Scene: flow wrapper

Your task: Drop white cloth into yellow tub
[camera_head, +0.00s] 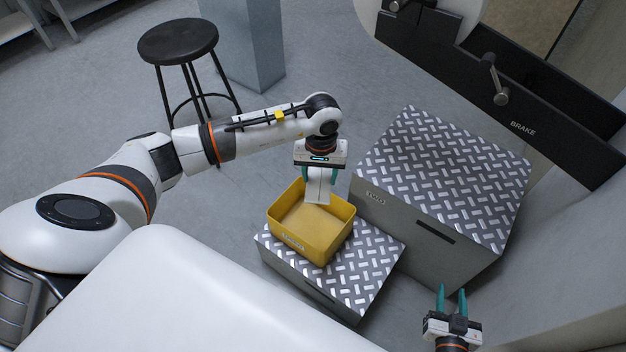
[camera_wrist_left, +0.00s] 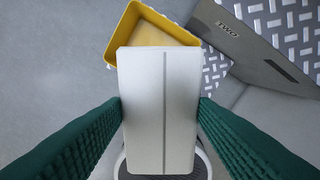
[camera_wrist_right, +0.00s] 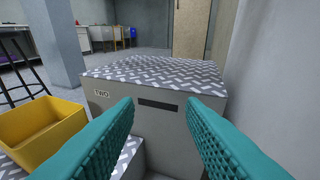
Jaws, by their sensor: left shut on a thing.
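The yellow tub (camera_head: 333,240) sits on the lower diamond-plate step, open side up, and its inside looks empty. My left gripper (camera_head: 319,184) is shut on the folded white cloth (camera_head: 318,190) and holds it above the tub's far rim area. In the left wrist view the white cloth (camera_wrist_left: 158,110) is between the green fingers and covers part of the tub (camera_wrist_left: 165,28). My right gripper (camera_head: 453,300) is open and empty near the bottom right. The tub also shows at the left of the right wrist view (camera_wrist_right: 38,128).
The lower step (camera_head: 368,270) carries the tub. A taller step box (camera_head: 440,170) marked TWO stands right beside it. A black stool (camera_head: 178,42) stands at the back left near a grey column (camera_head: 243,40). A dark panel marked BRAKE (camera_head: 540,100) is at the right.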

